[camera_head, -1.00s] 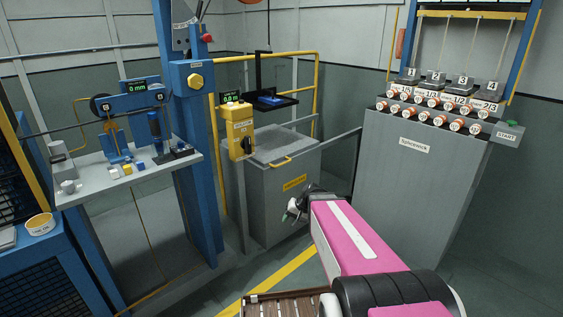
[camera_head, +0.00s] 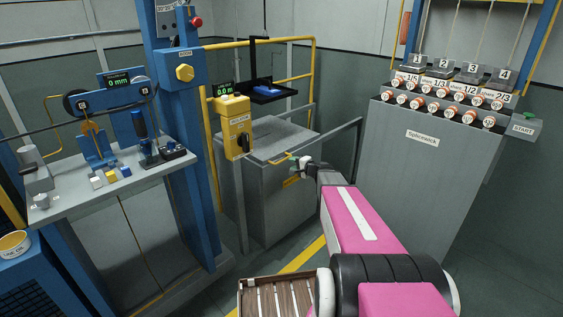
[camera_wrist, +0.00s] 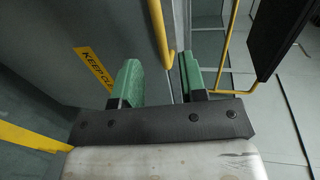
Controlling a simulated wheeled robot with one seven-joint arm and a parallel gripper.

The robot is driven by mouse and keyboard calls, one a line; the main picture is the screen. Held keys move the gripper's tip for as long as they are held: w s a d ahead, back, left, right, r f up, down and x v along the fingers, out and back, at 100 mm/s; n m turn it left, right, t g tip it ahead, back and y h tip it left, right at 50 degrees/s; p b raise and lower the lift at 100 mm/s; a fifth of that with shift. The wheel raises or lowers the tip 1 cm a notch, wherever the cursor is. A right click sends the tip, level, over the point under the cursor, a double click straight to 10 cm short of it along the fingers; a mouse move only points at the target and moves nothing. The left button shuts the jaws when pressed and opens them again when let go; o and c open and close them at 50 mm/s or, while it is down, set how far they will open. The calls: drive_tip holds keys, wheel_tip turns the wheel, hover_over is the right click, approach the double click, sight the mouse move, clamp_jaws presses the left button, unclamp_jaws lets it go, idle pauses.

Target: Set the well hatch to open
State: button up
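The well hatch (camera_head: 278,138) is a grey lid on a grey box, lying flat and closed. Its yellow handle (camera_head: 281,158) is on the front edge, partly hidden by my gripper (camera_head: 300,162) in the head view. In the wrist view a yellow bar, apparently the handle (camera_wrist: 158,32), runs down into the gap between the green fingertips of my gripper (camera_wrist: 160,62). The fingers are apart, with the bar's end close to them. I cannot tell whether they touch it.
A yellow control box (camera_head: 233,128) with a black knob stands left of the hatch. A black shelf (camera_head: 270,93) and a yellow railing (camera_head: 314,70) are behind. The grey Splicerock cabinet (camera_head: 425,165) stands right. A workbench (camera_head: 75,205) is at left.

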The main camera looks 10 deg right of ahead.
sight(282, 161)
drive_tip(key=x, duration=0.8)
drive_tip(key=shift+w+a, duration=0.15)
drive_tip(key=shift+w, duration=0.05)
clamp_jaws()
